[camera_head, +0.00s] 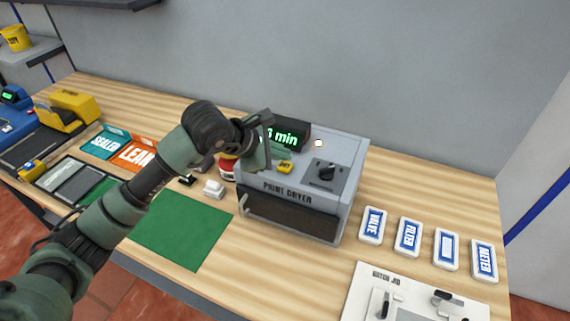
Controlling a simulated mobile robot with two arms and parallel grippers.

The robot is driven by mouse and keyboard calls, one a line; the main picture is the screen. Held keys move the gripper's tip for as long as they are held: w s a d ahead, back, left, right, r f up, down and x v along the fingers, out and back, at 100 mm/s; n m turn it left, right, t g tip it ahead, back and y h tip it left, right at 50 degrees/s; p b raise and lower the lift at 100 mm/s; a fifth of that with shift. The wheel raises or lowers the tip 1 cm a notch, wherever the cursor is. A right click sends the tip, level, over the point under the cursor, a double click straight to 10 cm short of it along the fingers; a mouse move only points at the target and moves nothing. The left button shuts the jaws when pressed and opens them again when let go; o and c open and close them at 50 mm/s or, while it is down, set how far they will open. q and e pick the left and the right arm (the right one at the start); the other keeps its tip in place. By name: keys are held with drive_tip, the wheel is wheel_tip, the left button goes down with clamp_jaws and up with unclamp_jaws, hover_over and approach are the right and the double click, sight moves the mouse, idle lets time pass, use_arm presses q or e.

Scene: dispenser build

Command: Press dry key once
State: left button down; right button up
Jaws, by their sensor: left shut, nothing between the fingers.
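The grey print dryer (290,189) stands on the wooden bench, with "PRINT DRYER" on its front edge. A display (288,135) at the back of its top shows green text ending in "min"; my gripper hides its left part. A yellow key (285,167) and a green piece (281,154) show on the dryer's top, but I cannot read which is the dry key. My left gripper (264,148) is shut and empty over the left part of the dryer's top, close to the green piece. I cannot tell whether it touches anything. My right gripper is not in view.
White-and-blue blocks (409,237) and a white jig board (415,294) lie to the right. A green mat (183,229) lies in front at left. A red-and-white item (228,170) is beside the dryer.

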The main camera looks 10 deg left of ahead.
sight(282, 167)
use_arm(q)
drive_tip(key=shift+r+p, duration=1.1)
drive_tip(key=shift+r, duration=1.4)
drive_tip(key=shift+d, duration=0.1)
